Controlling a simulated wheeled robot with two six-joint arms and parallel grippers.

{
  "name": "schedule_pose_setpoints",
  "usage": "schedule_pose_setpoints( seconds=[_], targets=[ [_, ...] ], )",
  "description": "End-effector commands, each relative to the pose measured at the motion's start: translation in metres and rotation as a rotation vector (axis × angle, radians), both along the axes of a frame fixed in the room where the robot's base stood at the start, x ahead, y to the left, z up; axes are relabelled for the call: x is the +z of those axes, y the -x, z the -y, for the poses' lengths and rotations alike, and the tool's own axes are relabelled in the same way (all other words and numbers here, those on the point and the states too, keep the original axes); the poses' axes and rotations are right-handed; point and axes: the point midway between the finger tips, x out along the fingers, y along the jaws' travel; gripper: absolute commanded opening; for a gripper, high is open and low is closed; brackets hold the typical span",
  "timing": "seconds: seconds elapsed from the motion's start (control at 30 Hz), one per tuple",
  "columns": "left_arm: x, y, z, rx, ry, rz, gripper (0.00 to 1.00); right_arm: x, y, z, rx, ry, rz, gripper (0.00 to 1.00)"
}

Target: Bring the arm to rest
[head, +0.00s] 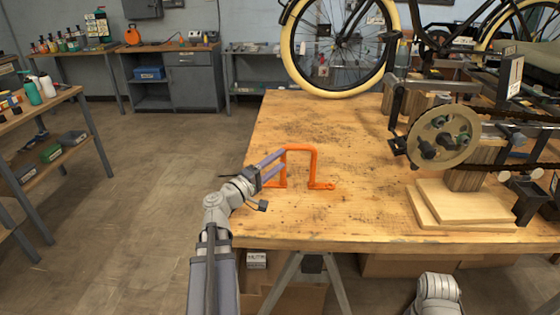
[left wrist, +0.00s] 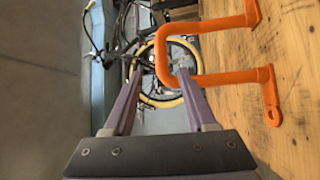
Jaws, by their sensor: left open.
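An orange tubular frame (head: 315,165), bent like an upside-down U with flat feet, stands on the wooden workbench (head: 300,222) near its left edge. My left gripper (head: 279,162) reaches in from the left, with its two purple fingers pointing at the frame's left side. In the left wrist view, the fingers (left wrist: 160,76) are spread, and a bend of the orange frame (left wrist: 238,76) shows between or just beyond their tips. I cannot tell whether they touch it. My right gripper is not in view.
A bicycle wheel (head: 337,92) stands at the bench's back. A round chainring part (head: 442,137) and stacked wooden boards (head: 465,204) occupy the right side. Bare bench top lies around the frame. Shelves (head: 45,165) stand far left, with open floor between.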

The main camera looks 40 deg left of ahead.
Motion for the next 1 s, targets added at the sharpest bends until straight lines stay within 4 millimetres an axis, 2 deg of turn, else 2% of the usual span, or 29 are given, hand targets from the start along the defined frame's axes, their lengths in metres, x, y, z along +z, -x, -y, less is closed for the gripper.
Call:
schedule_pose_setpoints(
  seconds=[0.37, 0.43, 0.5, 0.57, 0.67, 0.7, 0.77, 0.8, 0.9, 1.0],
  targets=[
    [0.000, 0.000, 0.000, 0.000, 0.000, 0.000, 0.57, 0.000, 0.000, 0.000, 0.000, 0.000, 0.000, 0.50],
    [0.001, -0.002, 0.004, -0.008, -0.005, -0.004, 0.57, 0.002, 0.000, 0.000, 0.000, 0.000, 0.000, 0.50],
    [0.002, -0.007, 0.018, -0.039, -0.024, -0.026, 0.57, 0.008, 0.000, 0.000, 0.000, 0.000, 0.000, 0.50],
    [0.002, -0.014, 0.042, -0.093, -0.058, -0.059, 0.57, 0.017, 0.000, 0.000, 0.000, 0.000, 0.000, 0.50],
    [-0.003, -0.026, 0.104, -0.232, -0.150, -0.151, 0.57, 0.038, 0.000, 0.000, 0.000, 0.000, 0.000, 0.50],
    [-0.007, -0.029, 0.133, -0.302, -0.198, -0.197, 0.57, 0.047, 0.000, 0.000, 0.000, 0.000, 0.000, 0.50],
    [-0.015, -0.029, 0.177, -0.407, -0.278, -0.269, 0.57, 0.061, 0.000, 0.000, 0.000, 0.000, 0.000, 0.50],
    [-0.021, -0.026, 0.206, -0.478, -0.332, -0.319, 0.57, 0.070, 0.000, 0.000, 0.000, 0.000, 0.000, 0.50],
    [-0.037, -0.010, 0.268, -0.646, -0.476, -0.442, 0.57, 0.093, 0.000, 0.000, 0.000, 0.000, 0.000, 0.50],
    [-0.050, 0.014, 0.317, -0.799, -0.632, -0.565, 0.57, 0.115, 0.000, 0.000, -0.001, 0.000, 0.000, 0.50]
  ],
)
